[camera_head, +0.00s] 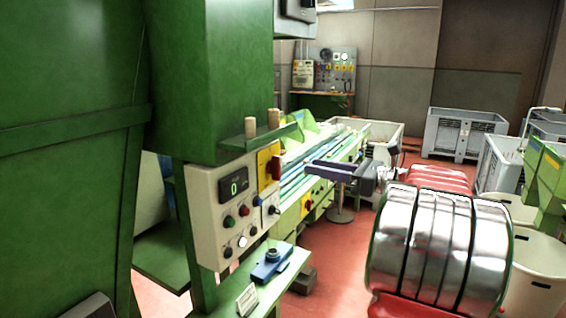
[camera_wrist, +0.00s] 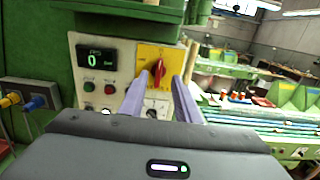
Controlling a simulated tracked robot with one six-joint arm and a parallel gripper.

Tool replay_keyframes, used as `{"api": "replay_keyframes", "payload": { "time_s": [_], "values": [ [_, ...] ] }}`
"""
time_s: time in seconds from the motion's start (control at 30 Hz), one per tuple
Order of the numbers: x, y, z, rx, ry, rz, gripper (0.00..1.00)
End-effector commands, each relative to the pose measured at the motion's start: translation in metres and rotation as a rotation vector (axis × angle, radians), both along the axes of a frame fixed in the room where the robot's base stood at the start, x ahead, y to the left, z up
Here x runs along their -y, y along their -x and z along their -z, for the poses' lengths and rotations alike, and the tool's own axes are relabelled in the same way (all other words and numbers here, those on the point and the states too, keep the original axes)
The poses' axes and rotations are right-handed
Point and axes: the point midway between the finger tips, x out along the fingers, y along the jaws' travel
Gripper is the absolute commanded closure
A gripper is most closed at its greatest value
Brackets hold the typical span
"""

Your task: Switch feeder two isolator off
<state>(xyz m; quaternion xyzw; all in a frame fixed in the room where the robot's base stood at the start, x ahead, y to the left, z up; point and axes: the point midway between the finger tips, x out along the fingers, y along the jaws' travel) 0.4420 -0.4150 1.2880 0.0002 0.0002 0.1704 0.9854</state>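A pale control panel (camera_head: 228,215) on the green machine carries a yellow isolator plate (camera_head: 264,168) with a red handle (camera_head: 275,168). In the wrist view the red handle (camera_wrist: 157,73) stands roughly upright on the yellow plate (camera_wrist: 148,56). I cannot read a feeder number on it. My gripper (camera_head: 313,171) is to the right of the panel, its fingers pointing at it. In the wrist view the two lavender fingers (camera_wrist: 158,98) are apart, with the handle seen between and beyond them. They look empty and clear of the handle.
The panel has a display (camera_head: 235,186) reading 0 and several buttons. Two corks stand on a green shelf (camera_head: 262,136) above it. A blue device (camera_head: 271,264) sits on a ledge below. A conveyor (camera_head: 315,160) runs behind my gripper. Grey crates (camera_head: 462,132) stand at the back right.

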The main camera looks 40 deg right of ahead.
Motion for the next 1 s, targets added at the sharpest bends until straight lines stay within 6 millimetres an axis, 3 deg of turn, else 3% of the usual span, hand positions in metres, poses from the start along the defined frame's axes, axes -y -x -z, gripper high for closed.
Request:
{"api": "replay_keyframes", "payload": {
  "time_s": [0.6,1.0],
  "values": [
    [-0.032,-0.088,0.0,0.0,0.0,-0.002,0.7],
    [-0.036,-0.102,0.0,0.001,0.0,0.001,0.7]
  ]
}}
